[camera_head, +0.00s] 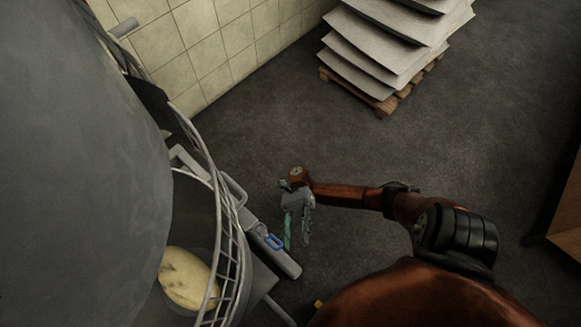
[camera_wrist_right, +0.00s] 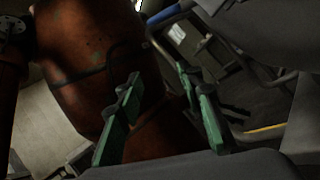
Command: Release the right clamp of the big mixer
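The big mixer (camera_head: 95,150) fills the left of the head view, with a wire guard (camera_head: 232,255) around its bowl. Pale dough (camera_head: 188,278) lies in the bowl. A clamp with a blue handle (camera_head: 274,241) sits on the bowl's right side; a blue bar, perhaps this handle (camera_wrist_right: 163,14), shows at the top of the wrist view. My right gripper (camera_head: 297,243) points down just right of the blue handle, apart from it in the picture. In the wrist view its green fingers (camera_wrist_right: 158,78) are spread with nothing between them. My left gripper is not in view.
A wooden pallet (camera_head: 386,101) with stacked pale sacks or sheets (camera_head: 375,55) stands at the back. A tiled wall (camera_head: 215,45) runs behind the mixer. A brown wooden piece (camera_head: 568,215) stands at the right edge. The dark floor (camera_head: 480,130) between is clear.

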